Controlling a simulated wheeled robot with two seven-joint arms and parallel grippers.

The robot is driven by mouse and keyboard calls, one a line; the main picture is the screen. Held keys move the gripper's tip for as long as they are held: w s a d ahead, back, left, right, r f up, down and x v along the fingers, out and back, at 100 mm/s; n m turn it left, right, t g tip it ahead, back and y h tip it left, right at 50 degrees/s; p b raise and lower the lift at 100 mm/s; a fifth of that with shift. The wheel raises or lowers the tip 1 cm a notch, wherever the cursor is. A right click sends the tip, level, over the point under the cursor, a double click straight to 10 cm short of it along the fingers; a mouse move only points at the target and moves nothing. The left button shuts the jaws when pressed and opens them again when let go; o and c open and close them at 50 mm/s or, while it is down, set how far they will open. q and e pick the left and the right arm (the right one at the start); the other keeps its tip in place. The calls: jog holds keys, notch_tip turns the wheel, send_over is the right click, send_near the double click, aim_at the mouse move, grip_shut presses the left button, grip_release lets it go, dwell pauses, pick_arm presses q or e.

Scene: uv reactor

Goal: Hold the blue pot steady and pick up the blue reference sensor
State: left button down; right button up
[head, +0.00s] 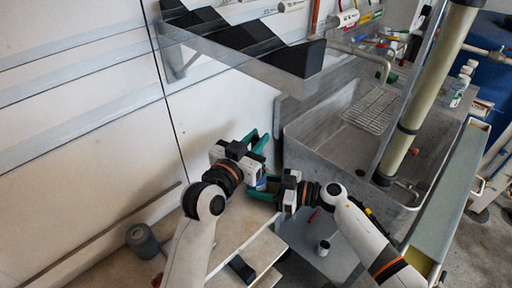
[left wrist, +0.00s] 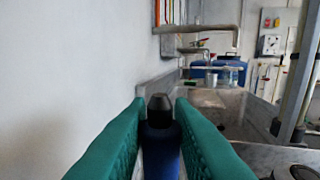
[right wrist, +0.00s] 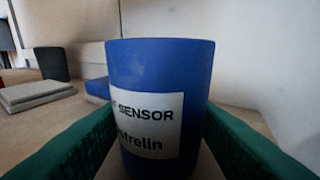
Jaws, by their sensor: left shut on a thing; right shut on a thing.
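The blue pot (right wrist: 160,70) fills the middle of the right wrist view, upright, with a white label reading "SENSOR" and "trelin". My right gripper (head: 264,187) is shut on it, one teal finger on each side. A bit of blue pot (head: 262,184) shows in the head view. My left gripper (head: 256,142) is just above and beyond the right one. In the left wrist view its teal fingers are shut on the blue reference sensor (left wrist: 160,145), which has a black tip. The sensor's lower end is hidden. Nothing shows above the pot's rim.
A steel sink (head: 340,130) with a wire rack lies to the right. A shelf with black sloped bins (head: 245,38) hangs above my grippers. A grey cylinder (head: 142,240) stands on the bench at left. A white wall is close on the left.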

jog(key=o, duration=0.8)
